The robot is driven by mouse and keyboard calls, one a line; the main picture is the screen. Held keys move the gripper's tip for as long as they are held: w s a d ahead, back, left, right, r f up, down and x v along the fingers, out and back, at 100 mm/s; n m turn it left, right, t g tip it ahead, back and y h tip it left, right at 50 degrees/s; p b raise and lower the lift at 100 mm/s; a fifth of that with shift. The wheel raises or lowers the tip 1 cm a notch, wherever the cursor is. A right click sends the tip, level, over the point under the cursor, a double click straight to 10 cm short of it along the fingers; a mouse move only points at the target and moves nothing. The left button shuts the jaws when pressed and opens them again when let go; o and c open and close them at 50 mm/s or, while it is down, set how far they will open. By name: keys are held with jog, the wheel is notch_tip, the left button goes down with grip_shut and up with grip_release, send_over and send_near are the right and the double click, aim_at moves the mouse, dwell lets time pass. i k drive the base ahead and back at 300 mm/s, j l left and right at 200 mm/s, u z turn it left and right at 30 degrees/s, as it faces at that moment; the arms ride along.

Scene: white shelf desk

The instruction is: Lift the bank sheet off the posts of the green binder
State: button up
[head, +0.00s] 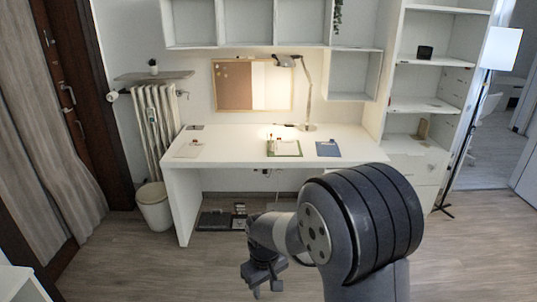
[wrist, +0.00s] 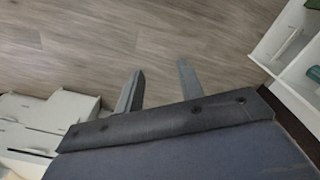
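The green binder (head: 285,148) lies on the white desk, a little right of the desk's middle, under the lit lamp. A pale sheet lies on it, with small upright things at its back edge; at this size I cannot tell the posts or which sheet is the bank sheet. My gripper (head: 263,288) hangs low in front of the desk, well away from the binder, over the floor. In the wrist view my gripper (wrist: 157,88) shows two fingers apart with only floor between them. It is open and empty.
A blue folder (head: 328,149) lies right of the binder, and a clipboard-like item (head: 188,149) lies at the desk's left. A desk lamp (head: 308,100) stands behind the binder. A white bin (head: 154,206) stands at the desk's left side. The desk front (head: 230,150) is clear.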

aim_at(284, 148)
jog(key=i+j, duration=0.15)
jog(key=i, duration=0.6)
jog(key=i+j, duration=0.15)
jog(key=i, duration=0.65)
jog(key=i+j, duration=0.15)
jog(key=i, duration=0.6)
jog(key=i+j, duration=0.15)
jog(key=i, duration=0.65)
jog(key=i+j+z, duration=0.15)
jog(key=i+z, duration=0.35)
jog(key=i+j+z, duration=0.3)
jog(key=z, duration=0.45)
jog(key=i, duration=0.05)
